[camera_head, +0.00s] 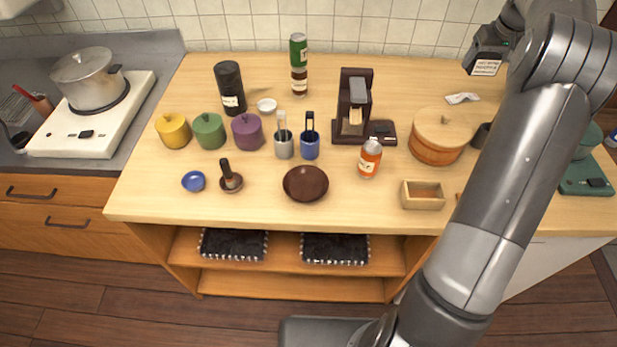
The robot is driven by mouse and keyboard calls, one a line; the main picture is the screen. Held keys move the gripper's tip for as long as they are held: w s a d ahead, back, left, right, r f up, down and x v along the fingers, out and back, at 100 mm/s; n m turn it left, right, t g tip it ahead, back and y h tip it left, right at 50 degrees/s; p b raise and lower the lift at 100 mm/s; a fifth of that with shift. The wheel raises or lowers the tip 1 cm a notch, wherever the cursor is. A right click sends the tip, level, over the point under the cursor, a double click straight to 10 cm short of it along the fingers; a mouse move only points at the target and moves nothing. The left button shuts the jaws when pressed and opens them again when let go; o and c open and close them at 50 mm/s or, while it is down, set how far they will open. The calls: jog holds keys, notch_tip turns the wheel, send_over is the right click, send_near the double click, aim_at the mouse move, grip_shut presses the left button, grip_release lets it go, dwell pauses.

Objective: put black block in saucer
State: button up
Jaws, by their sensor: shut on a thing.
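No loose black block can be made out with certainty. A small blue dish (193,181) sits near the front left. My grey arm rises on the right and bends at the top right, where a dark boxy part of it with a white label shows. The fingers of my gripper cannot be seen, nor anything held in them.
A black canister (230,88), three lidded pots (208,130), utensil cups (284,145), a brown bowl (306,184), an orange-labelled bottle (370,158), a coffee maker (354,105) and a wooden tub (440,136) crowd the counter. The front edge (270,217) is mostly clear.

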jog(key=s+a+r+n+g+y, duration=0.1)
jog(key=s+a+r+n+y, duration=0.1)
jog(key=s+a+n, duration=0.95)
jog(key=s+a+r+n+g+y, duration=0.15)
jog(key=s+a, duration=0.55)
jog(key=a, duration=1.1)
jog(key=n, duration=0.4)
send_over(304, 177)
jog(key=shift+g, duration=0.45)
notch_tip(304, 177, down, 15)
jog(key=shift+r, duration=0.15)
jog(key=shift+f, duration=1.85)
jog(key=shift+f, duration=0.15)
